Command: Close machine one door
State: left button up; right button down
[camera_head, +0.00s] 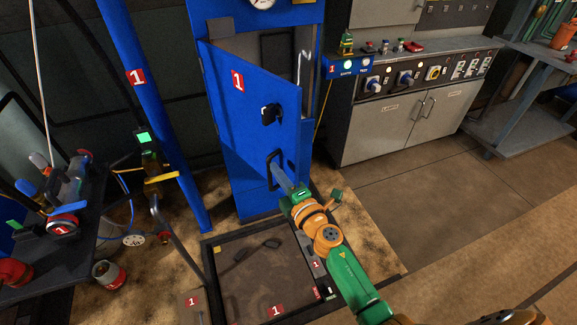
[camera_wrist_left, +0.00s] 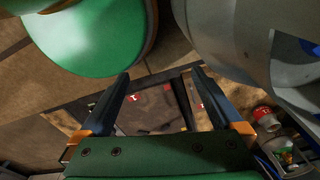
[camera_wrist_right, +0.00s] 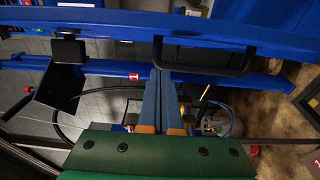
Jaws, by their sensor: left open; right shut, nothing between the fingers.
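The blue door (camera_head: 240,112) of machine one carries a red "1" label and stands ajar. A dark gap shows above it and along its right side, inside the blue cabinet (camera_head: 250,200). The door has a black latch block (camera_head: 268,115) and a black bar handle (camera_head: 270,172) low down. My right gripper (camera_head: 276,168) is at the handle, its fingers shut and empty. In the right wrist view the handle (camera_wrist_right: 215,73) lies across the closed fingertips (camera_wrist_right: 170,60); whether they touch is unclear. My left gripper (camera_wrist_left: 162,82) is open and empty, outside the head view.
A dark floor tray (camera_head: 250,285) with a red "1" label lies before the cabinet. A blue post (camera_head: 150,110) and a bench (camera_head: 90,215) with tools stand left. A grey control counter (camera_head: 400,110) stands right; the floor (camera_head: 450,200) before it is clear.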

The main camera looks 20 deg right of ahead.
aim_at(289, 166)
jog(key=d, duration=0.1)
jog(key=w+d, duration=0.1)
jog(key=d, duration=0.1)
jog(key=shift+d, duration=0.2)
pick_arm(q)
jog(key=shift+f, duration=0.2)
jog(key=shift+w, duration=0.1)
